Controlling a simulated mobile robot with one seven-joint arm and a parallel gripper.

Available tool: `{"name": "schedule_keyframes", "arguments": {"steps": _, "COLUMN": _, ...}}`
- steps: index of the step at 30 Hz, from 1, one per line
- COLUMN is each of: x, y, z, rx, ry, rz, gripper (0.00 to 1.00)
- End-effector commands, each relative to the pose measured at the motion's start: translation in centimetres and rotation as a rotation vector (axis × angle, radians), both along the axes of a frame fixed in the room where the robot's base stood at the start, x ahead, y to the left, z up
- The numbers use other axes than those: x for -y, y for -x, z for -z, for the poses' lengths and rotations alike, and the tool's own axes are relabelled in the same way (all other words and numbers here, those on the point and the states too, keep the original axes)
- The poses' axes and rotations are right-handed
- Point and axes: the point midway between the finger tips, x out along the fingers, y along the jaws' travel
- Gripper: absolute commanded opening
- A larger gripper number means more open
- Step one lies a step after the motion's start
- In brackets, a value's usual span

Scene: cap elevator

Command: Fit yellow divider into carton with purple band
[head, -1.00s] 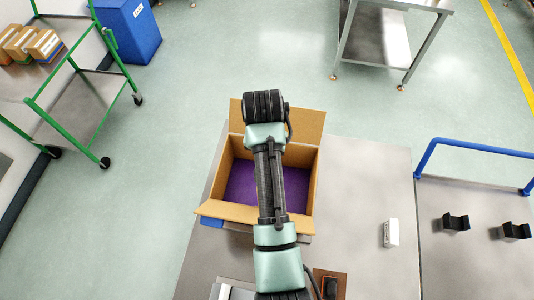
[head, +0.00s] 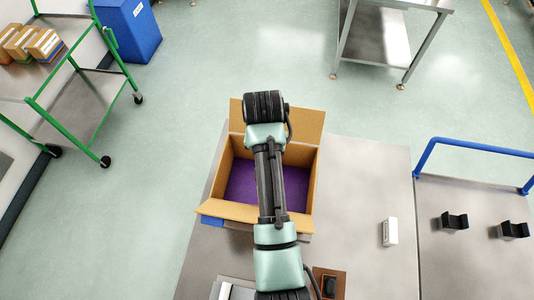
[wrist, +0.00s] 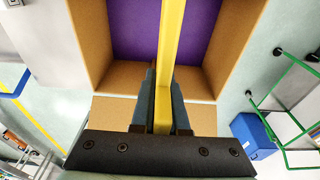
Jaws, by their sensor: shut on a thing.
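The open cardboard carton (head: 309,185) stands on the table with its flaps spread and a purple area (head: 240,185) on its inside. My arm reaches over it and hides its middle, and my gripper is hidden in the head view. In the wrist view my gripper (wrist: 163,88) is shut on the yellow divider (wrist: 172,35), a narrow strip running upward in the picture over the purple area (wrist: 125,32). Carton walls (wrist: 235,30) show on both sides of the divider. I cannot tell whether the divider's far end is inside the carton or touches it.
A small white box (head: 390,231) stands right of the carton, with bare table between. Two black holders (head: 455,221) and a blue rail (head: 470,146) are farther right. A green-framed cart (head: 65,85) and a blue bin (head: 130,28) stand at the left.

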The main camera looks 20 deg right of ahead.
Motion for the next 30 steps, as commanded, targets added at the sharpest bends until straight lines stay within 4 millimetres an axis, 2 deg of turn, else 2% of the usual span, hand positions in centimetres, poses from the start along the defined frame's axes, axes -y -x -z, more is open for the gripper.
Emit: {"name": "schedule_keyframes", "arguments": {"steps": 30, "x": -0.01, "y": 0.02, "z": 0.39, "rx": -0.001, "ry": -0.001, "rz": 0.0, "gripper": 0.0}}
